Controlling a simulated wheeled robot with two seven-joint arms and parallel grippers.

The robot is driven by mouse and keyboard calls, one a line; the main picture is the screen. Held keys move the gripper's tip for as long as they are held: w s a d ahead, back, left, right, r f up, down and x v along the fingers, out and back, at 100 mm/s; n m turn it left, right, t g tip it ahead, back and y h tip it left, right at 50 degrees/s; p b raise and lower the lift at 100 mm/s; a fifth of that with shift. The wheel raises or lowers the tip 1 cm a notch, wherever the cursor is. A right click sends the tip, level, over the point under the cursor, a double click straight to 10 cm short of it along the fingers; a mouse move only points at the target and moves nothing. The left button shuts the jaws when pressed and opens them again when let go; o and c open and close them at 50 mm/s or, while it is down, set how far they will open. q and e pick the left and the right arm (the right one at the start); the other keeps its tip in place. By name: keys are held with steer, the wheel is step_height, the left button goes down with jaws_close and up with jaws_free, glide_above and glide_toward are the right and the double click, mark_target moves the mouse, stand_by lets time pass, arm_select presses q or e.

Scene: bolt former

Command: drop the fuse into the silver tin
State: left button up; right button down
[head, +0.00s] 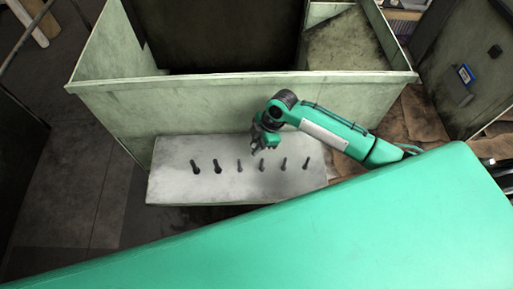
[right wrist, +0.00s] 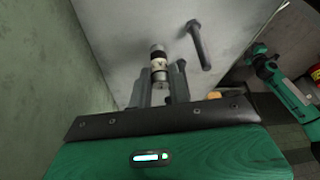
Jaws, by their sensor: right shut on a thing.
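My right gripper (head: 257,149) is over the back edge of a grey slab, in front of the pale green metal wall. In the right wrist view my right gripper (right wrist: 163,86) is shut on the fuse (right wrist: 158,62), a small cylinder with metal ends and a cream printed band. The fuse stands out past the fingertips, over the grey surface. The fuse cannot be made out in the head view. No silver tin can be made out in either view. Another green arm, seemingly my left, shows at the right of the wrist view; its jaws are too small to read.
The grey slab (head: 170,188) carries several dark bolts in a row; one bolt (right wrist: 199,46) is close to the fuse in the wrist view. The pale green bin wall (head: 200,112) rises behind. Brown sheets lie at right.

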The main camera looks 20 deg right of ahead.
step_height(320, 180, up, 18)
steer(key=b, duration=0.3)
steer(key=shift+f, duration=0.25)
